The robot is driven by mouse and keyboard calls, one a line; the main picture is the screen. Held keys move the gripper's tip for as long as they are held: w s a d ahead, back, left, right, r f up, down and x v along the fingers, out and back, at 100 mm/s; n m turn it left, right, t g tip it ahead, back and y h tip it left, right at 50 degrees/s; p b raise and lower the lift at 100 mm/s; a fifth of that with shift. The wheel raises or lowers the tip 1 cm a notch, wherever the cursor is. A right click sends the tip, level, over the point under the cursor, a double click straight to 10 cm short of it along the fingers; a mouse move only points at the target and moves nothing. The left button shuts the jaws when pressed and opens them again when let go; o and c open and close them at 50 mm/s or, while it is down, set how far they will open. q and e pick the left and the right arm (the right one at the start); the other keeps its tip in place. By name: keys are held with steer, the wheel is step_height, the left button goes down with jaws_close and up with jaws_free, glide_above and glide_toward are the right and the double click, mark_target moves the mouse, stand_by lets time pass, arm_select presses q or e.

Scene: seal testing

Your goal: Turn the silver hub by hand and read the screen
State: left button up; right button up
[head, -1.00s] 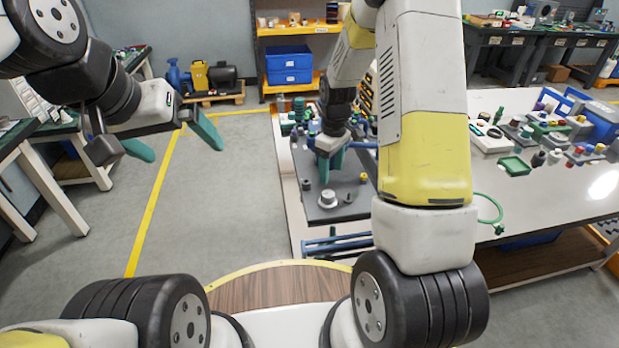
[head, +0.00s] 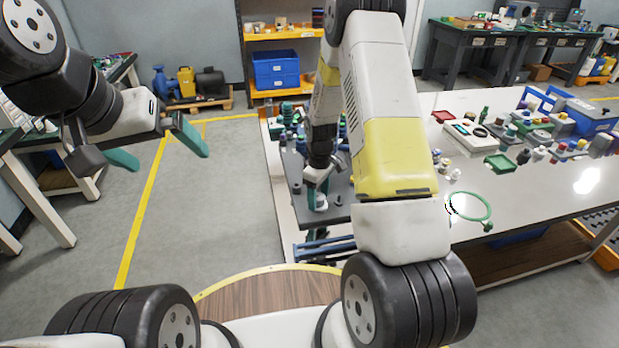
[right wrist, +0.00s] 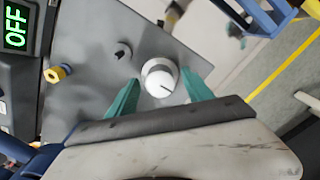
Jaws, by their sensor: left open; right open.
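The silver hub (right wrist: 159,78) is a round knob with a dark index line, on a grey plate (right wrist: 90,45) in the right wrist view. My right gripper (right wrist: 160,92) is open, with one green finger on each side of the hub; I cannot tell whether they touch it. In the head view the right gripper (head: 317,196) is over the grey plate (head: 340,213), and the hub is mostly hidden there. A screen (right wrist: 16,27) at the upper left of the wrist view reads "OFF" in green. My left gripper (head: 160,150) is open and empty above the floor at left.
A small black knob (right wrist: 122,51) and a yellow fitting (right wrist: 58,73) stand on the plate near the hub. Blue rails (head: 325,245) run along the plate's near side.

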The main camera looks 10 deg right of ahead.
jaws_close()
steer(key=m, duration=0.5)
steer(key=shift+m, duration=0.4)
steer(key=m, duration=1.1)
steer(key=shift+m, duration=0.4)
steer(key=m, duration=0.5)
steer(key=shift+m, duration=0.3)
